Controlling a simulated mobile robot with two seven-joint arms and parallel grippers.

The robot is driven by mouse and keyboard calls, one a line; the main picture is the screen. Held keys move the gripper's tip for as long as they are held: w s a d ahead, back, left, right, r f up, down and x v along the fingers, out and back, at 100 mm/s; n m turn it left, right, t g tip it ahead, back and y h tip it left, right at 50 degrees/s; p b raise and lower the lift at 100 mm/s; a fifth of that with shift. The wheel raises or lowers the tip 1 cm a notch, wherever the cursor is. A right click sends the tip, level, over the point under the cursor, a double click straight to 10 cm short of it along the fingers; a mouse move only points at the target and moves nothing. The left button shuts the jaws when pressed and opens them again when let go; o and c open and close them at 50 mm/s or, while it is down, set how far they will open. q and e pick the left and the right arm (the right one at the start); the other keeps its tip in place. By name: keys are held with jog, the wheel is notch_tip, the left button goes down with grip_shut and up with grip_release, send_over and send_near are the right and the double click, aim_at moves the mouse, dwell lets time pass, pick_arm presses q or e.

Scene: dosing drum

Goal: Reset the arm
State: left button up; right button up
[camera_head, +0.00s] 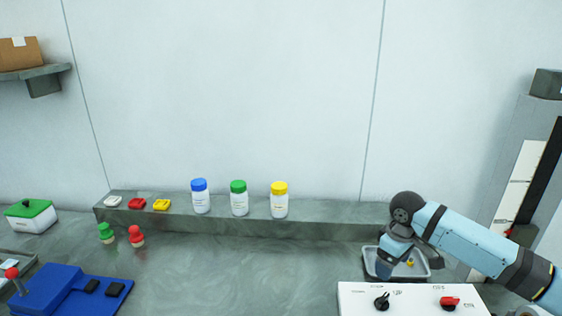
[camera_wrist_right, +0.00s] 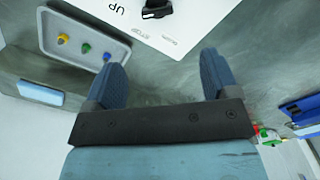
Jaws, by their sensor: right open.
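My right gripper (camera_head: 394,262) hangs down at the right of the counter, in front of part of a grey tray (camera_head: 424,275). In the right wrist view its two blue fingers stand wide apart with nothing between them (camera_wrist_right: 162,78). The tray (camera_wrist_right: 88,22) lies beside the fingers there and holds small yellow (camera_wrist_right: 62,39), green (camera_wrist_right: 86,48) and blue (camera_wrist_right: 107,57) pieces. My left arm and gripper are not in view.
A white panel (camera_head: 415,293) with a black knob (camera_head: 382,301) and a red knob (camera_head: 450,303) stands at the front right. Three capped bottles (camera_head: 239,203) stand on the back ledge. A blue device (camera_head: 62,289) stands at the left. The counter's middle is clear.

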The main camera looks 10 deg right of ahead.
jog(key=s+a+f+n+t+y, duration=0.1)
jog(key=s+a+f, duration=0.4)
jog(key=s+a, duration=0.25)
jog(key=s+a+f+t+y, duration=0.1)
jog(key=s+a+f, duration=0.3)
jog(key=s+a, duration=0.35)
jog(key=s+d+m+t+h, duration=0.1)
jog(key=s+d+m, duration=0.15)
jog(key=s, duration=0.65)
jog(key=s+d+m+t+h, duration=0.1)
jog(key=s+d+m, duration=0.15)
jog(key=s, duration=0.65)
jog(key=w+a+f+t+y+p, duration=0.2)
jog(key=w+a+f+t, duration=0.4)
jog(key=f, duration=0.4)
jog(key=shift+a+f+n+t+y, duration=0.2)
jog(key=shift+a+n+t+y, duration=0.15)
jog(key=shift+t+y, duration=0.2)
